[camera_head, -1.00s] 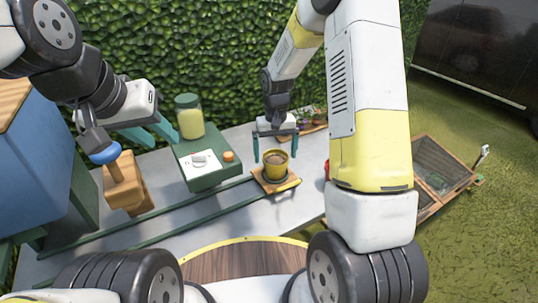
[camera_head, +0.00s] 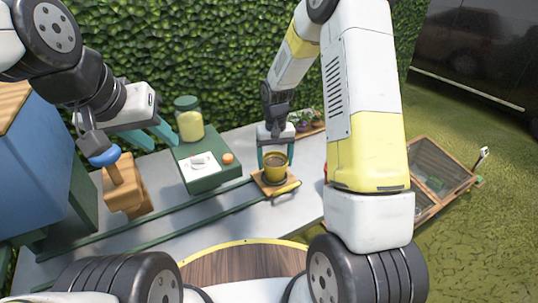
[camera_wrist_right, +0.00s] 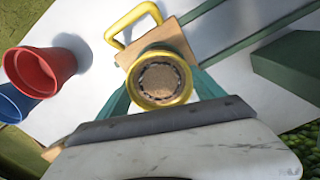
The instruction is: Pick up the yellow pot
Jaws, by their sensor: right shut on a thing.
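The yellow pot (camera_head: 274,171), filled with brown soil, stands upright on a small wooden board (camera_head: 266,186) with a yellow handle. It also shows from above in the right wrist view (camera_wrist_right: 159,98). My right gripper (camera_head: 276,160) is shut on the pot, with one teal finger on each side of it. My left gripper (camera_head: 154,136) is open and empty at the left, above the table and away from the pot.
Red (camera_wrist_right: 38,70) and blue cups (camera_wrist_right: 14,104) stand nearby. Green rails cross the grey table (camera_head: 225,215).

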